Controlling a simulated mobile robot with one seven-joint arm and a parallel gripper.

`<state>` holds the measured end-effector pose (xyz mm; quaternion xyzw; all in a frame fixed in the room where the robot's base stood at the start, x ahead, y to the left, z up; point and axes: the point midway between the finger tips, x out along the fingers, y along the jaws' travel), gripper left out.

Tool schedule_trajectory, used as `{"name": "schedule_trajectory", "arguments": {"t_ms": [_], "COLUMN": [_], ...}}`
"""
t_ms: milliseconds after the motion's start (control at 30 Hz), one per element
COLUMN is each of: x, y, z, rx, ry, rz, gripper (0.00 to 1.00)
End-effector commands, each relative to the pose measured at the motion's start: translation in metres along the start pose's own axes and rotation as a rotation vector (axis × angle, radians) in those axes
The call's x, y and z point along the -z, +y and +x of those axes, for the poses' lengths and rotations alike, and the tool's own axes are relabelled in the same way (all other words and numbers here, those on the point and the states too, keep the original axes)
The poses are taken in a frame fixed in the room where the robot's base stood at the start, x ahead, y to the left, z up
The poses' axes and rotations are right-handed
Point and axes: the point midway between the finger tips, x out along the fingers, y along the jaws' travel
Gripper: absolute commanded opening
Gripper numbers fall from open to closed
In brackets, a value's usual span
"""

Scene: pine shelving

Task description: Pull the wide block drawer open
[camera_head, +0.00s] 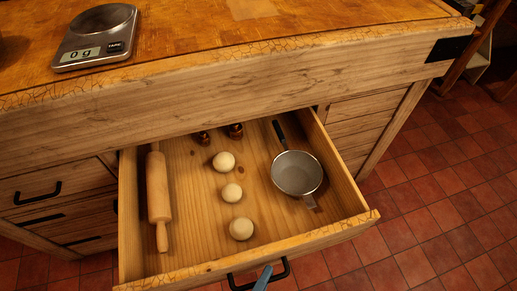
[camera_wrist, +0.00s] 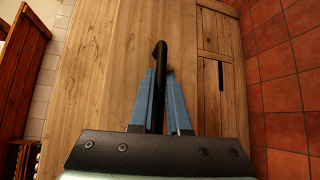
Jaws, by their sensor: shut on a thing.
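The wide block drawer (camera_head: 205,168) is pulled well out from under the wooden worktop in the head view, with its inside in plain sight. Its black bar handle (camera_head: 284,268) is on the front, at the bottom of the view. My gripper (camera_head: 264,275) shows there only as a blue fingertip at the handle. In the wrist view my gripper (camera_wrist: 159,85) has its two blue fingers on either side of the black handle (camera_wrist: 158,58), shut on it. The drawer front (camera_wrist: 110,65) fills the middle of that view.
The drawer holds a rolling pin (camera_head: 158,190), three pale balls (camera_head: 232,192), a sieve (camera_head: 297,173) and small dark items (camera_head: 235,130). A scale (camera_head: 97,38) reading 0 g stands on the worktop (camera_head: 190,35). Smaller drawers (camera_head: 45,190) flank it. Tiled floor (camera_head: 440,210) is clear at right.

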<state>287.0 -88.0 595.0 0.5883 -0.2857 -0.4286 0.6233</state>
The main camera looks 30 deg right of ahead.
Motion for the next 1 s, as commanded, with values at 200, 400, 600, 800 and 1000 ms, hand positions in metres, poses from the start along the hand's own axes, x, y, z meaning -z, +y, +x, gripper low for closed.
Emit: {"name": "schedule_trajectory", "arguments": {"t_ms": [200,400,600,800,1000], "x": [-0.0066,-0.0072,-0.0070,-0.0070,-0.0071], "y": [-0.0013,-0.0019,-0.0018,-0.0019,-0.0021], "z": [-0.0077,-0.0082,-0.0080,-0.0077,-0.0075], "rx": [-0.001,-0.002,-0.001,-0.001,-0.001], "ry": [0.001,0.001,0.001,0.000,0.000], "rz": [0.002,0.002,0.002,0.001,0.001], "gripper": [0.00,0.00,0.22,0.45,0.45]}}
